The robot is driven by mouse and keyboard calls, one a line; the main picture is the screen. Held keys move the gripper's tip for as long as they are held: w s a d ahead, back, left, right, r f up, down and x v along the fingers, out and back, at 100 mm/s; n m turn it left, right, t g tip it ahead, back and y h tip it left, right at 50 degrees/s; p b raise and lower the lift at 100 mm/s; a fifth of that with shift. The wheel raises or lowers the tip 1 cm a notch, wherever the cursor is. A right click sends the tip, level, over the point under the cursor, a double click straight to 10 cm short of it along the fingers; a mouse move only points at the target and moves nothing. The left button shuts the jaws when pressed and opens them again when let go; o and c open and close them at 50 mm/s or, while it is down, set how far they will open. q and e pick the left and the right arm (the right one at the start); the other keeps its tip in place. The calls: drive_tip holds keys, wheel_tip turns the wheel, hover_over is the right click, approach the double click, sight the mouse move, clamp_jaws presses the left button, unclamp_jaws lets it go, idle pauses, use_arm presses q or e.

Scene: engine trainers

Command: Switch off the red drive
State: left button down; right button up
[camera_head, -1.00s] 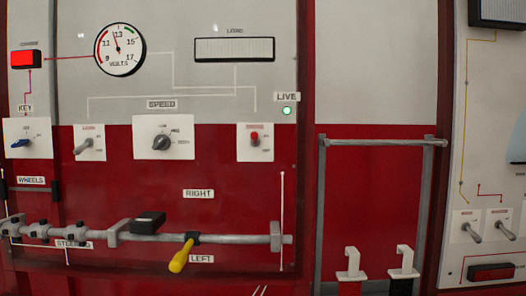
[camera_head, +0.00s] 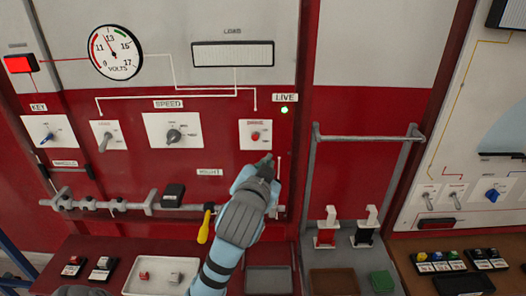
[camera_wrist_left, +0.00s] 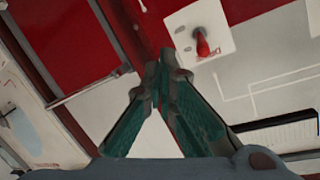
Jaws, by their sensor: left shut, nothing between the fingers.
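The red drive switch (camera_head: 255,136) is a small red knob on a white plate labelled DRIVE, at the right of the red panel. Its lever direction is too small to tell in the head view. My left gripper (camera_head: 267,160) is shut and empty, its tips just below and right of the plate. In the left wrist view the red switch (camera_wrist_left: 202,45) sticks out of its plate, to the right of the shut fingertips (camera_wrist_left: 161,62) and apart from them. The LIVE lamp (camera_head: 284,110) above the switch glows green.
A speed dial (camera_head: 173,136) and a lever switch (camera_head: 104,142) sit left on the same panel. A grey rail with a yellow handle (camera_head: 204,228) runs below. A grey bar frame (camera_head: 365,138) stands out at the right. Trays (camera_head: 162,276) lie on the shelf beneath.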

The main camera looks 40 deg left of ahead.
sight(255, 137)
use_arm(q)
wheel_tip(255, 137, up, 8)
drive_tip(key=a+t+y, duration=0.1)
drive_tip(key=shift+a+n+y, duration=0.3)
drive_tip(key=shift+n+y, duration=0.1)
use_arm(e)
drive_tip(key=s, duration=0.1)
drive_tip(key=s+f, duration=0.1)
drive_tip(key=s, duration=0.1)
drive_tip(key=s+f, duration=0.1)
drive_tip(key=s, duration=0.1)
drive_tip(key=shift+s+f, duration=0.1)
drive_tip(key=shift+s, duration=0.15)
use_arm(q)
drive_tip(key=shift+w+f, duration=0.1)
drive_tip(key=shift+w, duration=0.1)
